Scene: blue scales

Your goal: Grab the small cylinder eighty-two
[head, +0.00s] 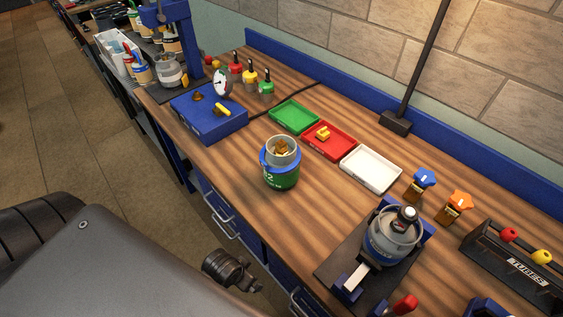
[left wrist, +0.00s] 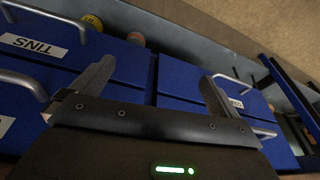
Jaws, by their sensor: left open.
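The small cylinder (head: 280,172) stands upright on the wooden bench in the head view. It has a green body, a blue band, a grey collar and a brass valve on top. Its white number is partly turned away; only a digit like 2 shows clearly. My left gripper (left wrist: 158,74) is open and empty in the left wrist view, with its two fingers apart in front of the blue drawer fronts. The cylinder is not in that view. A dark jointed part, likely of my left arm, shows below the bench edge in the head view. My right gripper is not in view.
Green (head: 294,117), red (head: 343,152) and white (head: 371,169) trays lie behind the cylinder. A grey cylinder (head: 390,240) sits in a stand at right. A blue box with a gauge (head: 208,122) stands at left. Drawer handles (head: 222,222) stick out below the bench edge.

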